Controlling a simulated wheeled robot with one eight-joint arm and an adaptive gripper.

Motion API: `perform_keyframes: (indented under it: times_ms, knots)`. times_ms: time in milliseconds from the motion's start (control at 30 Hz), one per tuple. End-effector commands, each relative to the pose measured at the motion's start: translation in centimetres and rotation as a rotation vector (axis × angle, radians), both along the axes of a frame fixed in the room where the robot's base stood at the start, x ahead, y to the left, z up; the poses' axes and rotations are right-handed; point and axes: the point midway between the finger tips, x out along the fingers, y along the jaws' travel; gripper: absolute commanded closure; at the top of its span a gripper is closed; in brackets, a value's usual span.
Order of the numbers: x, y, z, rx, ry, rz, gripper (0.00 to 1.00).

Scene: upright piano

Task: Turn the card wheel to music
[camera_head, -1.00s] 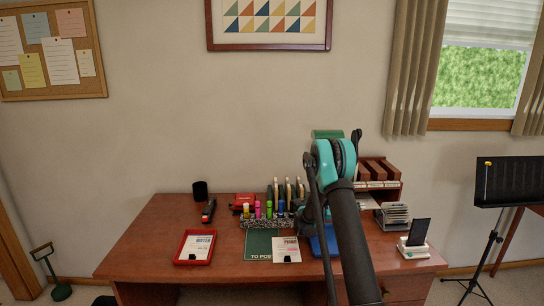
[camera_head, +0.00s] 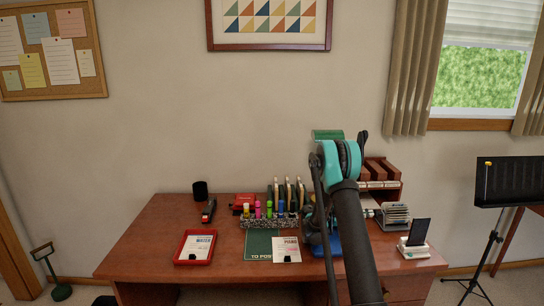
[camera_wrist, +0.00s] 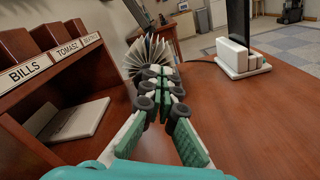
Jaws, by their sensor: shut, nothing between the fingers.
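The card wheel (camera_head: 395,214), a rotary fan of pale cards, stands on the right part of the desk. It also shows in the wrist view (camera_wrist: 148,53), straight ahead beyond my fingertips. My gripper (camera_wrist: 161,78) is shut and empty, its green-and-white fingers together and pointing at the cards. The tips overlap the lower front of the wheel in the wrist view; I cannot tell whether they touch it. The label that faces front on the wheel is too small to read. In the head view my arm hides part of the desk left of the wheel.
A wooden sorter labelled BILLS and TOMASZ (camera_wrist: 45,70) stands close on the left in the wrist view, with a pale flat object (camera_wrist: 75,118) in it. A dark phone on a white stand (camera_head: 415,238) is right of the wheel. The desk between them is clear.

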Motion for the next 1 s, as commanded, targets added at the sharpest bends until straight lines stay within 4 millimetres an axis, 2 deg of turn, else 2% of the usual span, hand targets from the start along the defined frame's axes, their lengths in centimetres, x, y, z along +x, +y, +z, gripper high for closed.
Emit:
perform_keyframes:
  times_ms: [100, 300, 1000]
  knots:
    - [0.0, -1.3, 0.0, 0.0, 0.0, -0.001, 1.0]
    - [0.1, -2.5, 0.0, 0.0, 0.0, 0.0, 1.0]
    - [0.3, -2.8, -0.1, 0.0, 0.0, 0.0, 1.0]
